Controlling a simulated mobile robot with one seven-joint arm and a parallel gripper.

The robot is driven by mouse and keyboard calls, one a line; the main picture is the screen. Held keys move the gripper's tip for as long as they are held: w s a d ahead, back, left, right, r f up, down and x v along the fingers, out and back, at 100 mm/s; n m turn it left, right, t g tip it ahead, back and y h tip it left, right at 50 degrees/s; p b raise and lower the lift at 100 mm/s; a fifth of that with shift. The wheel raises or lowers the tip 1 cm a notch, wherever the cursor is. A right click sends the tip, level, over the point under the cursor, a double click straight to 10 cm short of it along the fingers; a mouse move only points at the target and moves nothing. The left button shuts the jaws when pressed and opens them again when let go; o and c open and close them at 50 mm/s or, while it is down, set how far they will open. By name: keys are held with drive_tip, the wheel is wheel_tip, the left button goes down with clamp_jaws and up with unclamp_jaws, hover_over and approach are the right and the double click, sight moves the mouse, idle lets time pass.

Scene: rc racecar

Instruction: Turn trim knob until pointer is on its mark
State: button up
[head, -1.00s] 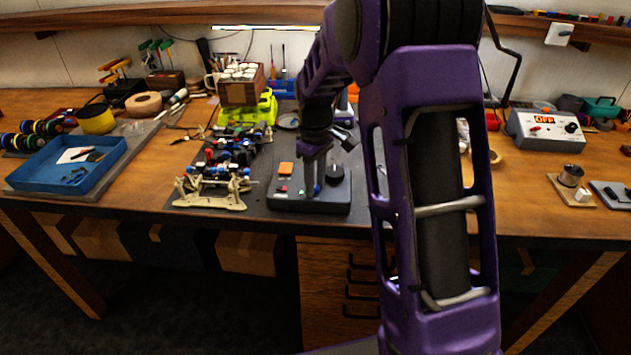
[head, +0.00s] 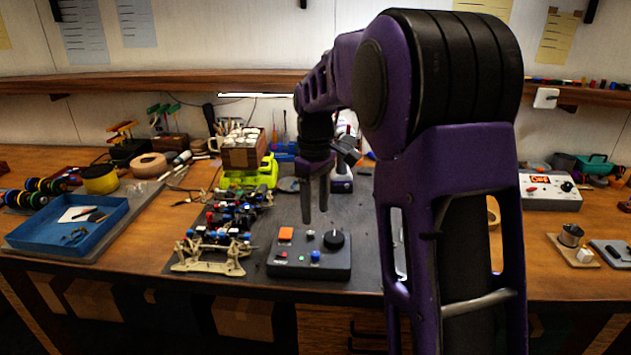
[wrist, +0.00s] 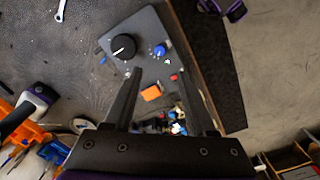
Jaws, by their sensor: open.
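The control box (head: 282,266) is a dark grey slab on the bench mat, with an orange block, a red button, a blue button and a black knob on top. The black knob (head: 333,240) is at the box's back right. In the wrist view the knob (wrist: 123,47) shows a white pointer line; its mark is too small to tell. The blue button (wrist: 159,51) and orange block (wrist: 151,93) also show there. My gripper (head: 315,216) is open and empty, pointing down above the box, apart from the knob. In the wrist view its fingers (wrist: 161,78) are spread.
A racecar chassis (head: 215,237) stands on the mat left of the box. A yellow-green car body (head: 250,177) with a wooden box of white-topped items (head: 243,154) stands behind. A blue tray (head: 65,243) is at far left. A power supply (head: 550,193) is at right.

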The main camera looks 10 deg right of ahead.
wheel_tip(320, 180, up, 6)
drive_tip(key=shift+f, duration=0.1)
drive_tip(key=shift+a, duration=0.1)
idle(0.7)
